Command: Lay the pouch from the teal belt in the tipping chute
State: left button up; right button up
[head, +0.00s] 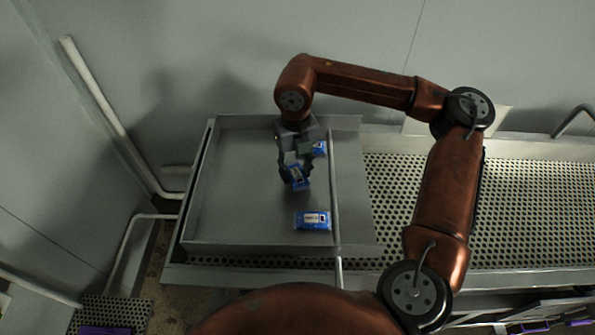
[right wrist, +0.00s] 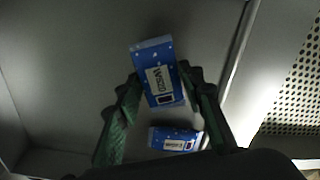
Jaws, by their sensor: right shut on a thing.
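My right gripper (head: 296,183) is shut on a blue pouch (head: 298,173) with a white label. It holds the pouch inside the wide grey metal tray, which looks like the tipping chute (head: 230,190). In the right wrist view the held pouch (right wrist: 158,75) is tilted between the two fingers (right wrist: 160,90). I cannot tell whether it touches the tray floor. A second blue pouch (head: 312,221) lies in the tray in front of the gripper. A third (head: 319,149) lies behind it, partly hidden. I cannot make out a teal belt. My left gripper is not in view.
A raised rim (head: 335,190) bounds the tray on the right. A perforated metal deck (head: 530,205) extends beyond it, partly behind my right arm. Pipe rails (head: 120,115) and a grey wall stand at the left. The tray's left half is bare.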

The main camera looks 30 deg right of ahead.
jog(key=shift+s+d+f+p, duration=0.15)
jog(key=shift+f+p, duration=0.2)
jog(key=shift+f, duration=0.6)
jog(key=shift+f, duration=0.15)
jog(key=o, duration=1.2)
jog(key=shift+c, duration=0.2)
